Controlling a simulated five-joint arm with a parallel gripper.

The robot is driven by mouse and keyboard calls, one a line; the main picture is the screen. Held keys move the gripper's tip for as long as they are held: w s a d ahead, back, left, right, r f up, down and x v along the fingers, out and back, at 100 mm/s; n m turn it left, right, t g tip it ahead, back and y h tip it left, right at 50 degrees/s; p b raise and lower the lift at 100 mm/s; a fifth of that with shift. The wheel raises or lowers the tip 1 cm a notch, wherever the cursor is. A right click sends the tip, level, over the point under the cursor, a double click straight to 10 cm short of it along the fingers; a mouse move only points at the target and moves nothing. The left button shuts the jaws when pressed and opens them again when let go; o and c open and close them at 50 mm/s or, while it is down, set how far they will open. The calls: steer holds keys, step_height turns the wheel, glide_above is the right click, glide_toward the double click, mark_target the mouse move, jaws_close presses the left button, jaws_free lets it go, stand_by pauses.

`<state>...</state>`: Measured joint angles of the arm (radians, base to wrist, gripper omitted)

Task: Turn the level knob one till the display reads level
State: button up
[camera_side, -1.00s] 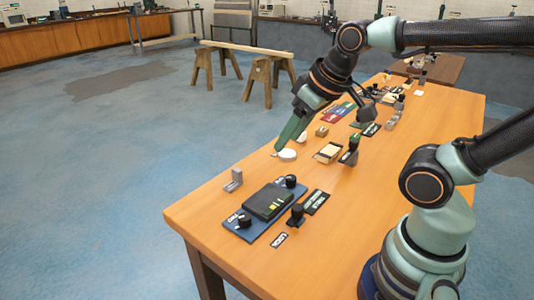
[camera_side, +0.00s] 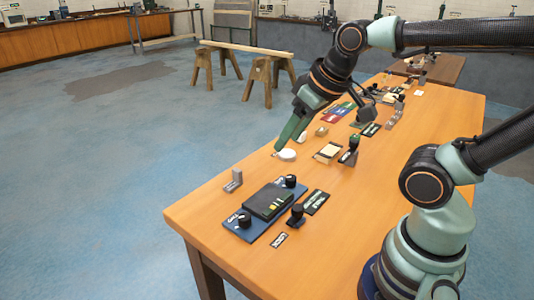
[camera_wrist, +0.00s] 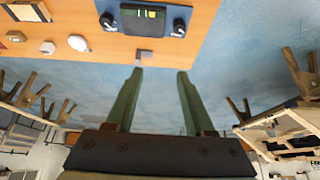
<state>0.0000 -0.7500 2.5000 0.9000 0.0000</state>
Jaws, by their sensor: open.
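A blue panel (camera_side: 262,236) lies on the table's near end, with a dark display box (camera_side: 268,203) in its middle. A black knob (camera_side: 244,221) at its near end has a label reading TWO. Another black knob (camera_side: 291,181) is at its far end; its label is not readable. In the wrist view, the display (camera_wrist: 142,13) shows yellow and green marks between the two knobs, one at left (camera_wrist: 107,21) and one at right (camera_wrist: 179,28). My gripper (camera_wrist: 160,73) is open and empty. In the side view my gripper (camera_side: 276,151) is above the table, beyond the panel and apart from it.
A small grey bracket (camera_side: 233,181) stands left of the panel. A white disc (camera_side: 286,155) lies close to my gripper in the picture. A separate black knob (camera_side: 297,214) stands right of the panel. Several blocks and labels lie farther back. Bare tabletop surrounds the panel's left side.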

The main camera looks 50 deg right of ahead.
steer(key=g, duration=0.6)
glide_above(291, 177)
step_height(291, 177, down, 11)
step_height(291, 177, down, 11)
jaws_close()
steer(key=shift+m, duration=0.4)
